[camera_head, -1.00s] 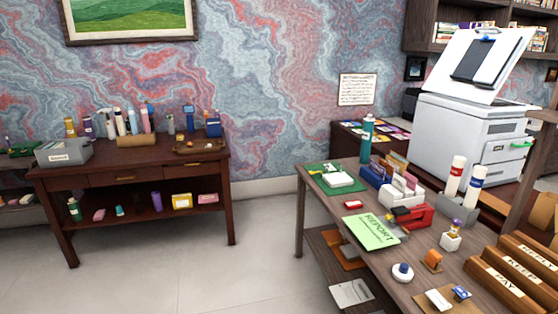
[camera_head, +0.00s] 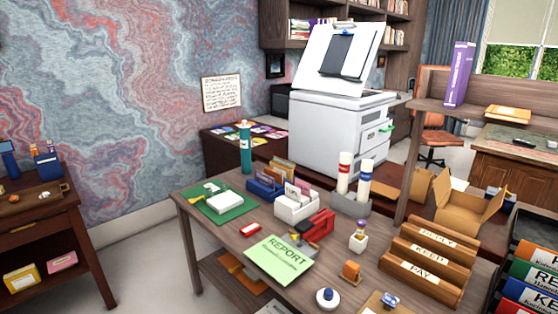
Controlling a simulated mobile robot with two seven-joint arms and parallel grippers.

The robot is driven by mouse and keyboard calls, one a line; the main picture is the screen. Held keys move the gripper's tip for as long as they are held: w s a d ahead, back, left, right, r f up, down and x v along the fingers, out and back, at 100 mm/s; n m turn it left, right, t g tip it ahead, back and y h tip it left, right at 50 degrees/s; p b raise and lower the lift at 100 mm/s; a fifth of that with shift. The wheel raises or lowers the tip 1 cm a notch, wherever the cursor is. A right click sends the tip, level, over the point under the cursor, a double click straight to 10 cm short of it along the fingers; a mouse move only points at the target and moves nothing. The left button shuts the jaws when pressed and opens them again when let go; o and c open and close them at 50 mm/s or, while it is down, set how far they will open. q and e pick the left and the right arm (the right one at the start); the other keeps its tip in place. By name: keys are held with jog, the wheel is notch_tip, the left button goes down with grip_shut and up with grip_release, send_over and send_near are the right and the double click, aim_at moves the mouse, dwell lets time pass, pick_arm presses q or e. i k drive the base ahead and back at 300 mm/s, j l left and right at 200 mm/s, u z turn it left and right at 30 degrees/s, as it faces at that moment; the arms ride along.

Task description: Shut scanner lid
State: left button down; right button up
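The scanner (camera_head: 335,135) is a white box-shaped machine standing behind the desk, right of the picture's middle. Its lid (camera_head: 318,62) is raised and leans back, with a dark panel (camera_head: 340,58) on its inner face. A green handle or tab (camera_head: 387,128) shows on the scanner's right side. Neither of my grippers is in view.
A wooden desk (camera_head: 215,235) stands in front of the scanner. It holds a green report (camera_head: 280,258), a red stapler (camera_head: 318,226), a teal bottle (camera_head: 245,150) and wooden sorters (camera_head: 425,265). An open cardboard box (camera_head: 470,210) is at right. Pale floor (camera_head: 150,265) is free at left.

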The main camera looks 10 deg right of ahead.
aim_at(331, 62)
jog(key=i+j+z, duration=0.1)
jog(key=i+z, duration=0.3)
jog(key=i+j+z, duration=0.15)
jog(key=z, duration=0.2)
jog(key=i, duration=0.45)
